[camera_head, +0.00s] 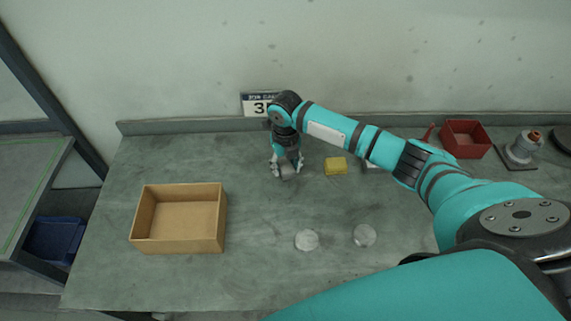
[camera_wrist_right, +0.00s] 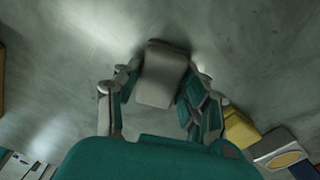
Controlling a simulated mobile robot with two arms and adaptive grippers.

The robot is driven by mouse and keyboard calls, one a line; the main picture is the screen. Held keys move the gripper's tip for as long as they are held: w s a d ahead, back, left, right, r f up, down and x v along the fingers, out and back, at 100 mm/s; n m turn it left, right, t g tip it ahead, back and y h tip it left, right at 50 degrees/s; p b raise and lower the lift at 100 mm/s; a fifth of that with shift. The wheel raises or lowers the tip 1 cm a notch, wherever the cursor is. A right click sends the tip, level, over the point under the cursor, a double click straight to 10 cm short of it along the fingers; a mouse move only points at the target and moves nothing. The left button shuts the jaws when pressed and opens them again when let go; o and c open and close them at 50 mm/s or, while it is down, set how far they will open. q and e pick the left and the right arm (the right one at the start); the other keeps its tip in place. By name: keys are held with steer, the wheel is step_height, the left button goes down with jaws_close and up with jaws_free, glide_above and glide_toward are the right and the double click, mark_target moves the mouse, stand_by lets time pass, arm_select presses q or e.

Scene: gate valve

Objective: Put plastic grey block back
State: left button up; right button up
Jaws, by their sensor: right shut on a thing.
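The grey block (camera_wrist_right: 163,75) sits between the fingers of my right gripper (camera_wrist_right: 160,90) in the right wrist view. In the head view the right gripper (camera_head: 287,168) points down over the back middle of the bench, shut on the grey block (camera_head: 287,172), which shows small between the fingertips. I cannot tell whether the block touches the bench top. My left gripper is not in view.
An open cardboard box (camera_head: 180,247) stands at the left of the bench (camera_head: 260,275). A yellow block (camera_head: 336,166) lies just right of the gripper. Two pale discs (camera_head: 307,240) (camera_head: 364,235) lie in front. A red bin (camera_head: 466,139) stands back right. The bench between box and gripper is clear.

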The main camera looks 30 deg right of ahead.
mark_target(285, 165)
steer(key=o, duration=1)
steer(key=shift+r, duration=0.45)
step_height(285, 165, up, 11)
steer(key=shift+r+b, duration=0.2)
steer(key=shift+b, duration=0.75)
